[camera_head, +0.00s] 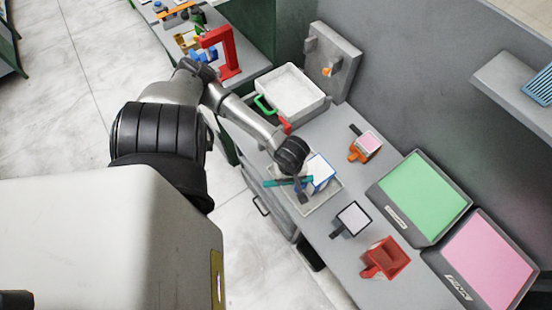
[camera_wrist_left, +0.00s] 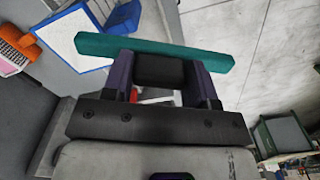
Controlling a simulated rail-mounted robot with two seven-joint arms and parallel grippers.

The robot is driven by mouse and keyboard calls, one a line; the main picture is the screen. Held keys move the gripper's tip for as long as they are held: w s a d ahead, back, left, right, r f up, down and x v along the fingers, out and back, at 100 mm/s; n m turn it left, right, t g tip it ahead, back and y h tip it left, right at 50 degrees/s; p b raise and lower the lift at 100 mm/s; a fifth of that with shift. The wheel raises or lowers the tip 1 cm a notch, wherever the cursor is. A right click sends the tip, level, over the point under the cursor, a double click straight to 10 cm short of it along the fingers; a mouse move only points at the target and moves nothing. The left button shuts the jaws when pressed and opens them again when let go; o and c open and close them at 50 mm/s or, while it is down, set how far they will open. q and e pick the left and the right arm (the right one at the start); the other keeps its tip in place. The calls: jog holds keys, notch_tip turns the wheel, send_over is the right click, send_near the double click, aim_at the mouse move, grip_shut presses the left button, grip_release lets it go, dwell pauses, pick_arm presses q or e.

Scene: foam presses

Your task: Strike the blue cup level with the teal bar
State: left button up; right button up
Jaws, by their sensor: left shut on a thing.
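The blue cup (camera_head: 322,182) sits in a shallow pale tray (camera_head: 325,205) on the grey bench, filled with white material. In the left wrist view the blue cup (camera_wrist_left: 102,61) shows at upper left, its white surface close to one end of the teal bar. My left gripper (camera_head: 301,188) is shut on the teal bar (camera_head: 280,182), just left of the cup. In the left wrist view the teal bar (camera_wrist_left: 155,50) lies across both fingers of the gripper (camera_wrist_left: 162,75). I cannot tell whether the bar touches the cup. My right gripper is not in view.
An orange cup (camera_head: 358,155) with pink fill, a dark cup (camera_head: 337,232) with white fill and a red cup (camera_head: 385,262) stand nearby. Green (camera_head: 425,195) and pink (camera_head: 485,265) bins lie at right. A white basin (camera_head: 290,90) stands behind; a red press (camera_head: 229,63) is farther back.

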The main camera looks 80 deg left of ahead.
pick_arm(q)
jog(key=w+a+r+n, duration=0.15)
jog(key=w+n, duration=0.35)
jog(key=n, duration=1.2)
jog(key=shift+w+a+f+n+b, duration=0.1)
jog(key=shift+f+n+b, duration=1.05)
jog(key=shift+f+n, duration=0.45)
jog(key=shift+w+f+n+b, duration=0.1)
jog(key=shift+f+n+b, duration=1.15)
jog(key=shift+n, duration=0.55)
jog(key=shift+w+a+b, duration=2.7)
jog(key=shift+w+a, duration=0.75)
jog(key=shift+w, duration=2.85)
jog(key=shift+r+p, duration=1.6)
jog(key=shift+r, duration=0.55)
